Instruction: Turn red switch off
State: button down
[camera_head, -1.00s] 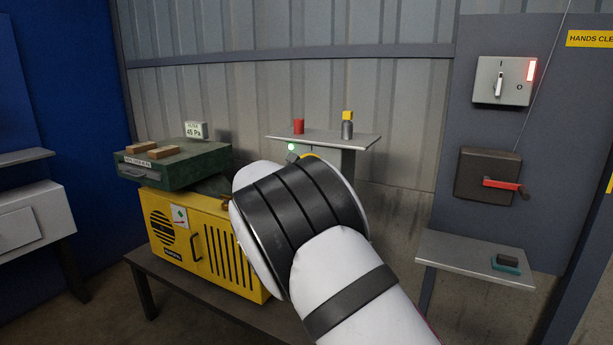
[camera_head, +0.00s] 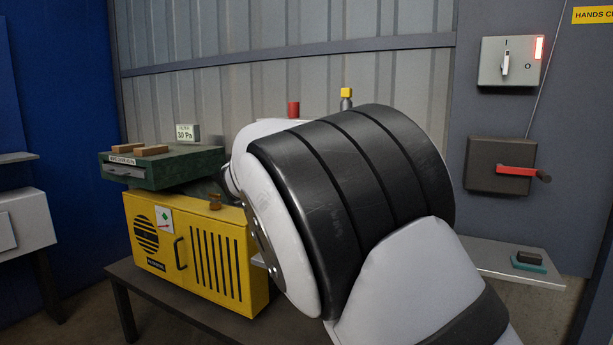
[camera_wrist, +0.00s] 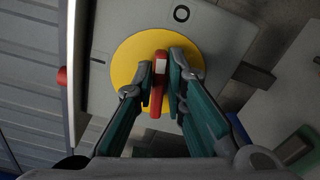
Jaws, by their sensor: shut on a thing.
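The red switch (camera_wrist: 156,98) is a narrow red handle with a white mark, on a round yellow plate (camera_wrist: 125,66) fixed to a grey panel (camera_wrist: 221,42). An "O" is printed on the panel above the plate in the wrist view. My gripper (camera_wrist: 160,78) has its two teal fingers on either side of the handle, shut on it. The handle lies nearly upright in the wrist view, its marked end toward the "O". In the head view my arm hides the gripper and this switch.
A yellow cabinet (camera_head: 210,287) and green box (camera_head: 185,171) stand left of my arm. A gauge (camera_head: 187,133) reads 30 Pa. At right are a grey switch box (camera_head: 499,75) with a lit red lamp, a brown box (camera_head: 482,180) with a red lever, and a shelf (camera_head: 490,258).

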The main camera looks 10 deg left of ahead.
jog(key=m+b, duration=0.3)
jog(key=b, duration=0.2)
jog(key=shift+b, duration=0.3)
jog(key=shift+r+m, duration=0.1)
jog(key=shift+m, duration=0.3)
jog(key=c, duration=1.7)
grip_release()
jog(key=shift+f, duration=0.2)
jog(key=shift+s, duration=0.15)
jog(key=v, duration=1.1)
jog(key=shift+s+a, duration=0.15)
jog(key=shift+s, duration=0.25)
